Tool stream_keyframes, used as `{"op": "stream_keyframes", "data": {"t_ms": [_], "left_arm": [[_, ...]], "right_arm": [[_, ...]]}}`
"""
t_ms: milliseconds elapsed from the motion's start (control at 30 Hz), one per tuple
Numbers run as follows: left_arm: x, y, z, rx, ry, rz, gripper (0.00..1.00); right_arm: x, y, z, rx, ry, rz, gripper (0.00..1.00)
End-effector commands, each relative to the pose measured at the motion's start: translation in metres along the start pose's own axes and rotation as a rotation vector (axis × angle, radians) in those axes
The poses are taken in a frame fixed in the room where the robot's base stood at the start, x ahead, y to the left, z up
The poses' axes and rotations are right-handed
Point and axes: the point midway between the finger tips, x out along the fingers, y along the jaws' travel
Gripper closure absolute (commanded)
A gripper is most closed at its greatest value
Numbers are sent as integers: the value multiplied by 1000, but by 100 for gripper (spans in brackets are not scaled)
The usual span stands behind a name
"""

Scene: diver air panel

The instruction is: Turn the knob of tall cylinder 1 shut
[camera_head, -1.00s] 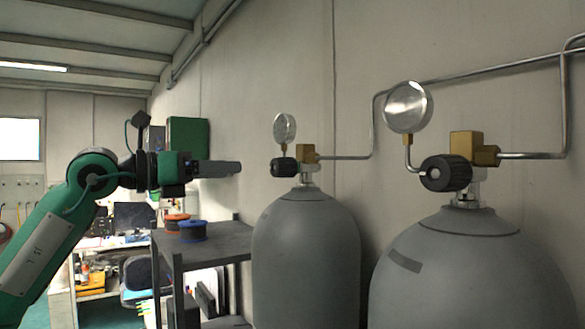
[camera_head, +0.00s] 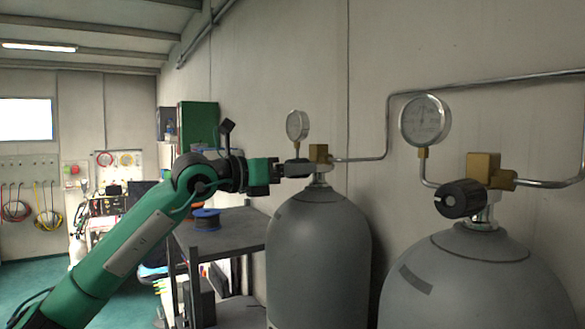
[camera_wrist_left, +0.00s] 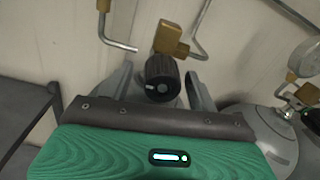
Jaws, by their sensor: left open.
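Two tall grey cylinders stand along the wall: a farther one (camera_head: 318,245) in the middle and a nearer one (camera_head: 470,285) at the right. My left gripper (camera_head: 297,168) is at the valve of the farther cylinder, and its fingers hide most of that knob in the head view. In the left wrist view, the black ribbed knob (camera_wrist_left: 161,78) sits between the two open fingers, with a pale mark on its face. I cannot tell whether the fingers touch it. The nearer cylinder's black knob (camera_head: 461,198) is clear of me. My right gripper is not in view.
A round gauge (camera_head: 297,125) rises by the farther brass valve (camera_head: 320,153), and a larger gauge (camera_head: 425,120) by the nearer one. Metal pipes (camera_head: 388,125) run along the wall. A dark shelf (camera_head: 225,228) with a blue-rimmed spool (camera_head: 206,219) stands left of the cylinders.

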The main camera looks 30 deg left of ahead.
Motion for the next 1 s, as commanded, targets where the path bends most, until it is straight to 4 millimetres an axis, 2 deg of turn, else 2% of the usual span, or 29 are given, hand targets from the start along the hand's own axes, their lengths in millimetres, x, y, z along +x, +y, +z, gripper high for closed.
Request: {"op": "stream_keyframes", "data": {"t_ms": [67, 300, 667, 1000], "left_arm": [[0, 0, 0, 0, 0, 0, 41], [0, 0, 0, 0, 0, 0, 86], [0, 0, -1, 46, 2, 0, 85], [0, 0, -1, 279, 9, 0, 85]], "right_arm": [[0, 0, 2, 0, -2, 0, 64], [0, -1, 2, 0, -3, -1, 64], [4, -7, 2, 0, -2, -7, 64], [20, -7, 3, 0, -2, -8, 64]]}}
